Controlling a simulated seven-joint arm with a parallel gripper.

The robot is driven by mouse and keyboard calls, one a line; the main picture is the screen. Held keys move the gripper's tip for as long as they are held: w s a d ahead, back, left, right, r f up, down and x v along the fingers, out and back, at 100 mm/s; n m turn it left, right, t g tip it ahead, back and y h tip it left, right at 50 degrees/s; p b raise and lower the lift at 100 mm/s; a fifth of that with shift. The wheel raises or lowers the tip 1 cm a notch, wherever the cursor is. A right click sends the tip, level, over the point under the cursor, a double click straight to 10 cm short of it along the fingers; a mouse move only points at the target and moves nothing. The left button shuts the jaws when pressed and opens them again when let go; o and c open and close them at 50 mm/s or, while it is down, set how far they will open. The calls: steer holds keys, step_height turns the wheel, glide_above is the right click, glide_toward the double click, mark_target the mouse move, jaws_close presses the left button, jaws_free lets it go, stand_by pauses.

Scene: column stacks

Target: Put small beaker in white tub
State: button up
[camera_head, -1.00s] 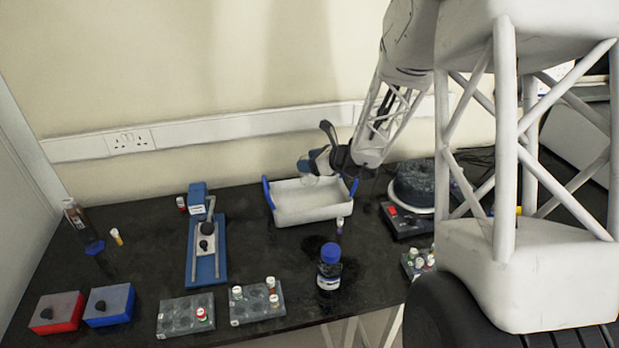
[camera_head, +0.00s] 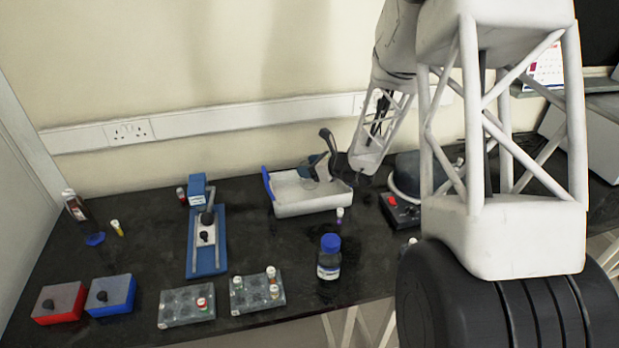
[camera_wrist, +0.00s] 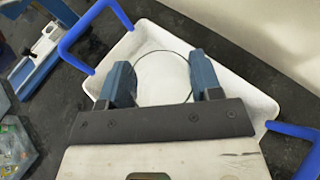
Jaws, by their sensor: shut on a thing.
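The white tub (camera_head: 312,208) with blue handles stands on the dark bench near the wall. It also fills much of the wrist view (camera_wrist: 240,88). My gripper (camera_head: 311,181) is over the tub's inside and low down, partly hidden by its own wrist. In the wrist view my gripper (camera_wrist: 162,82) is shut on the small beaker (camera_wrist: 162,54), a clear glass thing whose round rim shows between the two blue fingers. In the head view the beaker (camera_head: 308,184) is faint against the white tub. Whether it touches the tub floor I cannot tell.
A blue-capped bottle (camera_head: 329,258) and a small vial (camera_head: 340,215) stand in front of the tub. A blue-based stand (camera_head: 207,240) is to the left. A device with a red switch (camera_head: 400,208) is to the right. Vial racks (camera_head: 257,291) lie along the front edge.

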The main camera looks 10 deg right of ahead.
steer(key=shift+f, duration=0.15)
steer(key=shift+f, duration=2.05)
steer(key=shift+f, duration=0.15)
steer(key=o, duration=0.9)
steer(key=shift+r, duration=0.2)
steer(key=shift+v, duration=6)
steer(key=shift+a, duration=0.1)
